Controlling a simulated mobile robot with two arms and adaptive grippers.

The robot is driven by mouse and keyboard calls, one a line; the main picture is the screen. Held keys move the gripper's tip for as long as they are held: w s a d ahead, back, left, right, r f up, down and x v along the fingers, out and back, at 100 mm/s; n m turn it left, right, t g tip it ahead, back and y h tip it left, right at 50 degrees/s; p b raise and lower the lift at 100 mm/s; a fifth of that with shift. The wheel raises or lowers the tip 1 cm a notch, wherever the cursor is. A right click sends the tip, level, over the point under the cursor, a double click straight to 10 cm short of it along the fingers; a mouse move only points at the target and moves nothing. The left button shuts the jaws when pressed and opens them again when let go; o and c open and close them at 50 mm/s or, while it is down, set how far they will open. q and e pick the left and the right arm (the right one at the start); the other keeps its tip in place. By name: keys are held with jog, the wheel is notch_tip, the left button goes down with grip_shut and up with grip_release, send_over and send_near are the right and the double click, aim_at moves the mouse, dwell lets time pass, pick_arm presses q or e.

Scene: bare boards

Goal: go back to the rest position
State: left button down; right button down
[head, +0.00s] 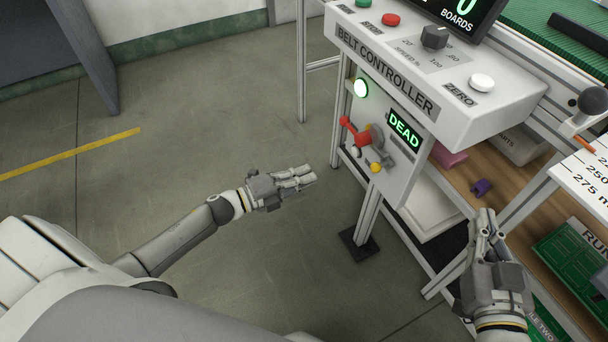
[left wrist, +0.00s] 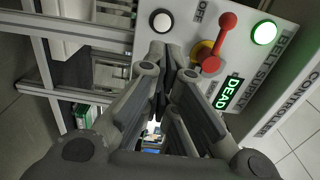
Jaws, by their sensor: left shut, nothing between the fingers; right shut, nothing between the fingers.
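My left gripper (head: 305,176) is shut and empty. It hangs over the open floor, to the left of the belt controller (head: 400,90) and its front panel, apart from it in the head view. In the left wrist view its fingers (left wrist: 168,60) come together in front of the supply panel. My right gripper (head: 485,222) is shut and empty, at the lower right near the wooden shelf. Nothing is held by either gripper.
The panel carries a red lever (head: 352,130), a lit green lamp (head: 361,88) and a lit DEAD display (head: 404,132). A frame leg (head: 368,212) stands below. Green boards (head: 575,265) lie at right. The floor (head: 250,110) at left is clear.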

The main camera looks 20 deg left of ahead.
dwell(0.5)
